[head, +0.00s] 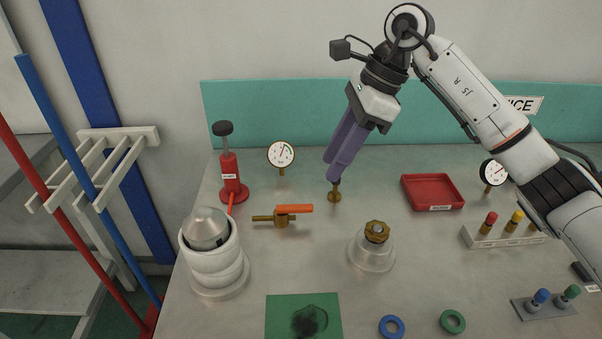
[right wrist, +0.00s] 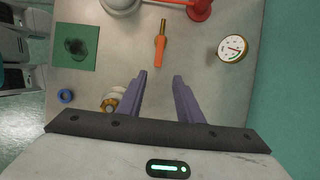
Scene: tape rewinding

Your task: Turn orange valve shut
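The orange valve handle (head: 294,208) lies across a small brass valve body (head: 283,220) on the bench, roughly in line with its short pipe and pointing right in the head view. The valve also shows above the fingertips in the right wrist view (right wrist: 160,42). My right gripper (head: 333,170) has purple fingers that point down, above the bench and to the right of the valve. In the right wrist view its fingers (right wrist: 159,75) are apart with nothing held between them. It does not touch the handle. My left gripper is not in view.
A red pump (head: 231,178) and a gauge (head: 281,154) stand behind the valve. A brass fitting (head: 334,194) stands below my right fingers. A red tray (head: 433,207) lies right.

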